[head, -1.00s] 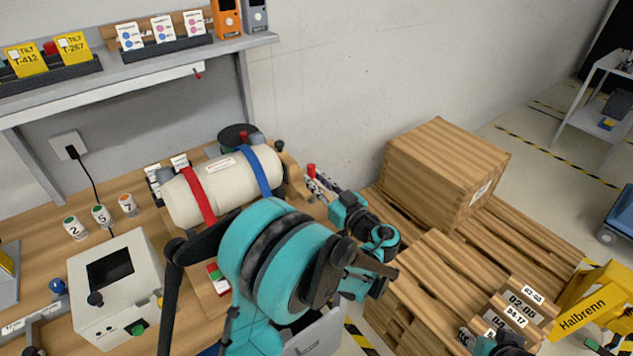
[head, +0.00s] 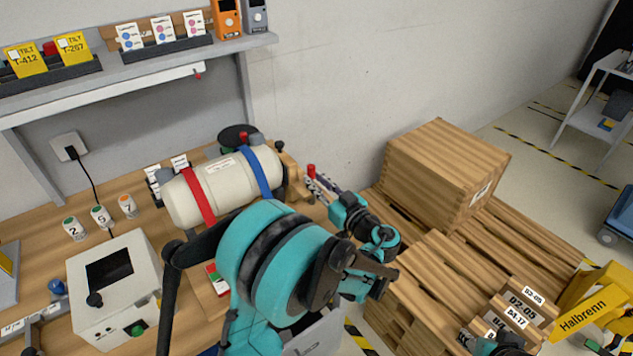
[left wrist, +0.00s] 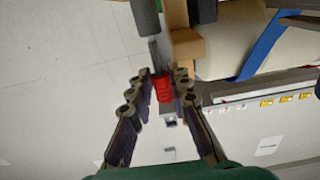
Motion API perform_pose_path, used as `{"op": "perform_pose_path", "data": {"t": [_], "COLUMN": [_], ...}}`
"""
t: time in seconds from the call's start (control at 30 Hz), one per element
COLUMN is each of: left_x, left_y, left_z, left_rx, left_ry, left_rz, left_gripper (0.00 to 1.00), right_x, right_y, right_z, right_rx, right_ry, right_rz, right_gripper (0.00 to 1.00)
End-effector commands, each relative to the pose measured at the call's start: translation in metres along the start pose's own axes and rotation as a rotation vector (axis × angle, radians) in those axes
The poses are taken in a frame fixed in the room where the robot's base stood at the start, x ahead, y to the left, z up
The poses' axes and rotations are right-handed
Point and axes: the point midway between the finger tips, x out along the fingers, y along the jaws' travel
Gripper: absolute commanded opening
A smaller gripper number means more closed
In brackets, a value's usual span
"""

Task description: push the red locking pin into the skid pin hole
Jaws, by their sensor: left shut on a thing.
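The red locking pin (left wrist: 162,88) is between the fingertips of my left gripper (left wrist: 164,80) in the left wrist view, and the gripper is shut on it. A grey shaft reaches up from the red part beside a wooden block (left wrist: 187,50). In the head view the red pin top (head: 311,170) shows at the fingers of my left gripper (head: 318,181), just right of the wooden end support (head: 291,178) of the cream tank. I cannot make out the pin hole, nor tell whether the shaft is in it.
The cream tank (head: 222,186) with red and blue straps lies on the wooden bench (head: 35,228). A white box (head: 128,278) and numbered cups stand to the left. A shelf (head: 150,62) hangs above. A wooden crate (head: 440,170) and pallets are at the right.

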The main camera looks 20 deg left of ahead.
Motion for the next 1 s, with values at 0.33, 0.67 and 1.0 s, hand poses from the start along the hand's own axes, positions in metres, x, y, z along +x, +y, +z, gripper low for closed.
{"op": "perform_pose_path", "data": {"t": [0.33, 0.67, 1.0], "left_x": [0.0001, 0.0000, 0.0001], "left_y": [0.0000, 0.0000, 0.0000], "left_z": [0.0006, 0.0077, -0.0002], "left_rx": [0.000, 0.000, 0.000], "left_ry": [0.000, 0.000, 0.000], "left_rz": [0.000, 0.000, 0.000], "left_gripper": [0.00, 0.00, 0.00], "right_x": [0.0012, 0.0024, -0.0014], "right_y": [0.0000, 0.0000, 0.0000], "right_z": [0.0008, 0.0017, -0.0010], "right_rx": [0.000, 0.000, 0.000], "right_ry": [0.000, 0.000, 0.000], "right_rz": [0.000, 0.000, 0.000], "right_gripper": [0.40, 0.40, 0.40]}}
